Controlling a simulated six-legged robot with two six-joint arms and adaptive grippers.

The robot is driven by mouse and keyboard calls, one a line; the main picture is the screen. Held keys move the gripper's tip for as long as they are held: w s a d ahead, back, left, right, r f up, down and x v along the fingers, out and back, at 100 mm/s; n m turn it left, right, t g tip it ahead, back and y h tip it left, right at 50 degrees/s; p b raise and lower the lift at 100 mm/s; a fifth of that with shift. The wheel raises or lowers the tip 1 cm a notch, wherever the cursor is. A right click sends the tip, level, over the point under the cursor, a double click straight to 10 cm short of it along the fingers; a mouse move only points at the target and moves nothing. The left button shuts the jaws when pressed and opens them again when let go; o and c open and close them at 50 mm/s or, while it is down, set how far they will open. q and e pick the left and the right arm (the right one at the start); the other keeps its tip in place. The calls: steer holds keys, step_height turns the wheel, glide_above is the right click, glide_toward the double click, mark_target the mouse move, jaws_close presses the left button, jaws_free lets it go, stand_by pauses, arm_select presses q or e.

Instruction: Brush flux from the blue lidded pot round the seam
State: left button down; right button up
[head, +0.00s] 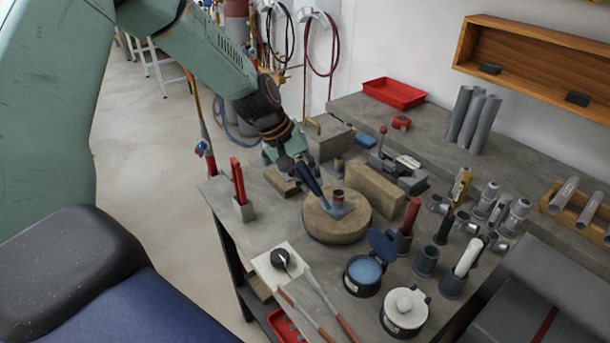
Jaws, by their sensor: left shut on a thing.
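My left gripper (297,163) is shut on a dark blue handle, likely the flux brush (311,180), over the round tan brick (324,228). The handle slants down to the right, its lower end close to the workpiece (338,206), a small grey plate with a short reddish-brown tube standing on it. I cannot tell whether the bristles touch the seam. The blue lidded pot (361,289) stands in front of the brick with its blue lid (381,243) tilted open and pale blue flux (364,269) showing. My right gripper is not in view.
A white-lidded pot (404,316) stands beside the blue pot. Holders with a red tool (410,217) and a white tool (467,258) stand to the right. A tan block (376,189) lies behind the workpiece. A red-handled tool (238,182) stands upright at the left edge.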

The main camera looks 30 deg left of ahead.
arm_select(q)
steer(key=shift+s+d, duration=0.2)
steer(key=shift+d, duration=0.4)
steer(key=shift+d, duration=0.1)
steer(key=shift+s+d+b, duration=0.15)
steer(key=shift+d+b, duration=0.05)
steer(key=shift+d, duration=0.35)
steer(key=shift+s+d+b, duration=0.15)
steer(key=shift+d, duration=0.4)
steer(key=shift+a, duration=0.1)
steer(key=shift+w+a+p, duration=0.15)
steer(key=shift+a+p, duration=0.15)
steer(key=shift+a, duration=0.3)
steer(key=shift+w+a+p, duration=0.15)
steer(key=shift+a+p, duration=0.15)
steer(key=shift+a, duration=0.25)
steer(key=shift+a, duration=0.15)
